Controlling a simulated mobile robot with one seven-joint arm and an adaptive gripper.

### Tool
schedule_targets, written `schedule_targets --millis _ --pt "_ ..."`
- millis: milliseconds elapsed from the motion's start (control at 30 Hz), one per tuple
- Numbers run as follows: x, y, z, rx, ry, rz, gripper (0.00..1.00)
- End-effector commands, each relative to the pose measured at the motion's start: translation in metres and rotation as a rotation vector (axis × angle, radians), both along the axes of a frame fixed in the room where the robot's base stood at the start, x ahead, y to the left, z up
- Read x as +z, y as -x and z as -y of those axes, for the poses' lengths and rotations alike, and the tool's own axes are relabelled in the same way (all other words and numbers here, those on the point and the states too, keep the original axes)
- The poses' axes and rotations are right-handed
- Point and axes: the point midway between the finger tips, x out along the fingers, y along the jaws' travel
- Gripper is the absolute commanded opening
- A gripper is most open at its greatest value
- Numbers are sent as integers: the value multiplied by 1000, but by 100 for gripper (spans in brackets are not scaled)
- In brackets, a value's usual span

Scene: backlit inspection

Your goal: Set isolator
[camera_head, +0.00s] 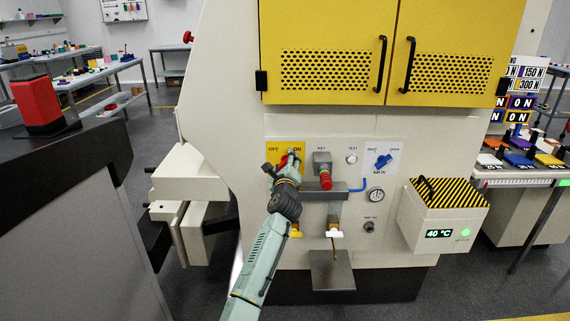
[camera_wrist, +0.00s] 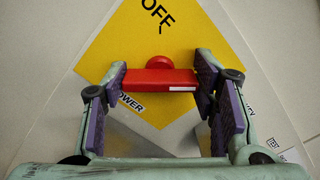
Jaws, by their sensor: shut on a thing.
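The isolator is a red bar-shaped handle (camera_wrist: 158,80) with a round red knob above it and a white mark near its right end. It sits on a yellow plate (camera_wrist: 200,38), whose word OFF is at the top in the wrist view. In the head view the yellow plate (camera_head: 271,151) shows OFF at left and ON at right. My gripper (camera_head: 287,163) is in front of the plate and hides most of the handle there. In the wrist view my gripper (camera_wrist: 162,84) is shut on the handle, one purple pad at each end.
Right of the plate are a key switch (camera_head: 323,170) with a red part, a white TEST button (camera_head: 351,158), a blue rotary switch (camera_head: 383,161) and a gauge (camera_head: 376,195). A striped-lid box (camera_head: 440,218) reading 40 °C juts out at lower right.

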Motion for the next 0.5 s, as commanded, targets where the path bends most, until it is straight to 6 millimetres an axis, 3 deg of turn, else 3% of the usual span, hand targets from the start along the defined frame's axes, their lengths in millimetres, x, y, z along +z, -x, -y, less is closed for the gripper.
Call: schedule_targets --millis 267,500 --pt "-1 0 0 0 35 -1 25" --pt "-2 0 1 -1 171 -2 25"
